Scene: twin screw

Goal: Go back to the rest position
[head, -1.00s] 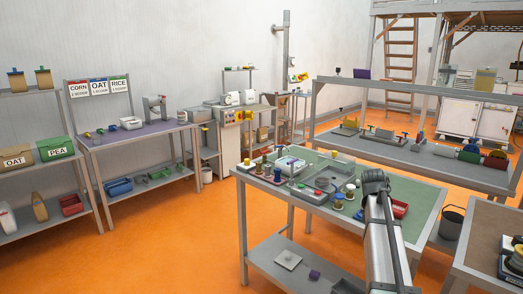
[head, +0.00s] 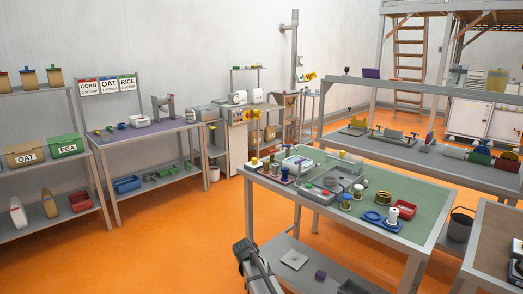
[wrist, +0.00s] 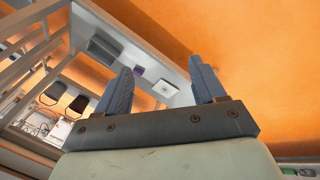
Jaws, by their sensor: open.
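My gripper (wrist: 165,82) shows in the wrist view with its two blue-grey fingers spread apart. Nothing is between the fingers. Beyond them are the lower shelf of a metal table and the orange floor. In the head view, a dark part of my arm (head: 250,262) shows at the bottom, in front of the left end of the green-topped table (head: 425,218). The fingers cannot be made out in the head view.
Open orange floor (head: 180,240) lies left.

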